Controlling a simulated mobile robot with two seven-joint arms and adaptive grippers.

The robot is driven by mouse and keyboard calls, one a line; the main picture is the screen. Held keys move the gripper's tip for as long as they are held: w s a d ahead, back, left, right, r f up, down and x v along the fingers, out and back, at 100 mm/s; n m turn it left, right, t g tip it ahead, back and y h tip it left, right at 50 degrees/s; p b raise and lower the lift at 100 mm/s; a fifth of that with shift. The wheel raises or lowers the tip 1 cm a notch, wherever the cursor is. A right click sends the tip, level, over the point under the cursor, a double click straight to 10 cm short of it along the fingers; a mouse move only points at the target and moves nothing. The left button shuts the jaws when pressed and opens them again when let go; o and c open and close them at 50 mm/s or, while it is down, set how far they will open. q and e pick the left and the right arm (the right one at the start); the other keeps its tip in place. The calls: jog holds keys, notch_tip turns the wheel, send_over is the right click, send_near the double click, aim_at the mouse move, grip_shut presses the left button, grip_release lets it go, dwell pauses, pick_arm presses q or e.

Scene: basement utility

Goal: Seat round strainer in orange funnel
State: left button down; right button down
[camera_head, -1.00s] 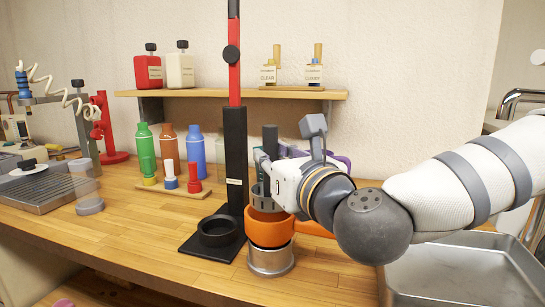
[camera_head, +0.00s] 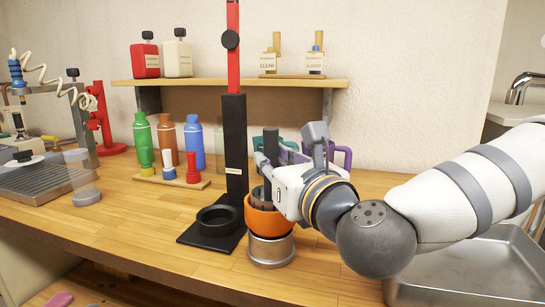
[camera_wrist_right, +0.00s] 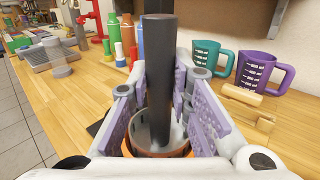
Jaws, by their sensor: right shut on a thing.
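The orange funnel (camera_head: 262,218) sits upright on a metal can (camera_head: 271,250) beside the black stand. The round strainer has a dark upright handle (camera_head: 270,146) and, in the right wrist view, a grey cup-shaped lower part (camera_wrist_right: 152,128). That lower part is down inside the funnel's mouth, whose orange rim (camera_wrist_right: 178,153) shows around it. Whether it rests fully on the funnel is hidden. My right gripper (camera_wrist_right: 160,95) is shut on the strainer's handle, just above the funnel. My left gripper is not in view.
A black stand (camera_head: 234,150) with a ring (camera_head: 216,220) rises just left of the funnel. Green and purple jugs (camera_head: 340,156) stand behind my right gripper. A metal tray (camera_head: 470,268) lies at right. Bottles (camera_head: 194,142) stand at back left. The front left bench is clear.

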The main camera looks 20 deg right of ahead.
aim_at(273, 129)
jog(key=shift+f+b, duration=0.3)
jog(key=shift+f, duration=0.55)
jog(key=c, duration=1.4)
grip_release()
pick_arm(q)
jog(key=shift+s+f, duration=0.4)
pick_arm(e)
notch_tip(273, 129, up, 10)
